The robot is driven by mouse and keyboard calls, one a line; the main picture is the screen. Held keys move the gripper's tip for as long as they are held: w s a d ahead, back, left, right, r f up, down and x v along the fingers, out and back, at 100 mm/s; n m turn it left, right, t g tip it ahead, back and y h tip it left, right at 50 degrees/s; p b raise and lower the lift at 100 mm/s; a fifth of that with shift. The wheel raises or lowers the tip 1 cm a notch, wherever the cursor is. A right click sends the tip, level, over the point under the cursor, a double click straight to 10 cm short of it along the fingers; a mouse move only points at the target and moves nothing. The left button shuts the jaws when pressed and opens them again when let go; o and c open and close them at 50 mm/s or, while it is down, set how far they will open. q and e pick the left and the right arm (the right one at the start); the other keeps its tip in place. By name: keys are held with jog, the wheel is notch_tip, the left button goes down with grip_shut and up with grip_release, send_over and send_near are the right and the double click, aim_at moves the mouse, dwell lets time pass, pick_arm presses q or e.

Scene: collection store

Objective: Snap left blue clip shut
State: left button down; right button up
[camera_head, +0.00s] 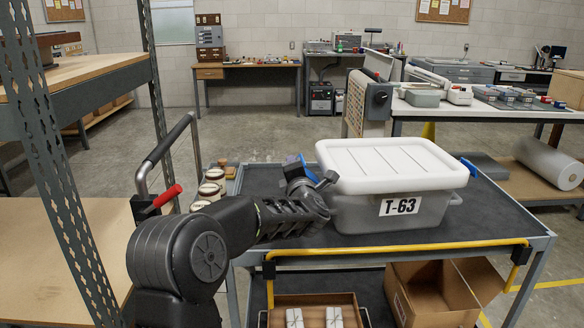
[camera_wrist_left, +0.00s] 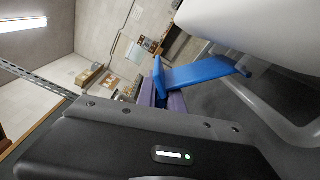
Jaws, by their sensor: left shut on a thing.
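A grey tub (camera_head: 353,213) marked T-63 stands on the cart with a white lid (camera_head: 385,160) on it. The left blue clip (camera_head: 300,162) shows in part at the tub's left end; my gripper hides the rest. In the left wrist view the left blue clip (camera_wrist_left: 205,72) sticks out from beside the tub's rim, its outer end at purple finger parts (camera_wrist_left: 160,95). My left gripper (camera_head: 314,184) is shut on the clip at the tub's left side. The right blue clip (camera_head: 467,166) shows at the tub's right end. My right gripper is not in view.
The dark cart top (camera_head: 485,220) has free room right of the tub. Several small round-topped items (camera_head: 212,182) stand at its left edge. A yellow rail (camera_head: 400,250) runs along the front. A shelf post (camera_head: 62,160) and a cart handle (camera_head: 165,150) stand left.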

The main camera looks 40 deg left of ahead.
pick_arm(q)
jog(key=c, duration=1.6)
grip_release()
jog(key=shift+w+d, duration=0.15)
jog(key=shift+d, duration=0.15)
jog(key=shift+o, duration=0.6)
jog(key=shift+a, duration=0.1)
jog(key=v, duration=0.8)
jog(key=shift+b, duration=0.45)
